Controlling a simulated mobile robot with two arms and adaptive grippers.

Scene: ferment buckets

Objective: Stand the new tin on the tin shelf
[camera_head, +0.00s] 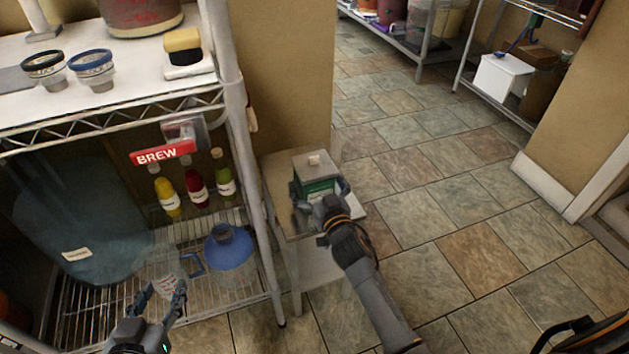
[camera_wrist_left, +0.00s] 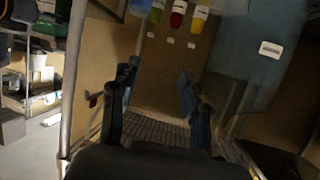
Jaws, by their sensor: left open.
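A square tin with a grey lid and green label (camera_head: 316,170) stands upright on a small side table (camera_head: 275,172) in the head view. My right gripper (camera_head: 322,192) is at the tin's near side, with its fingers beside the tin. I cannot tell whether they grip it. My left gripper (camera_head: 163,292) is open and empty in front of the lower wire shelf; its spread fingers also show in the left wrist view (camera_wrist_left: 157,88). I cannot tell which shelf is the tin shelf.
A wire rack holds a red BREW sign (camera_head: 163,153), yellow, red and green bottles, a blue-topped jug (camera_head: 229,250) and a large blue container (camera_head: 80,215). Two jars and a yellow-black block sit on its top.

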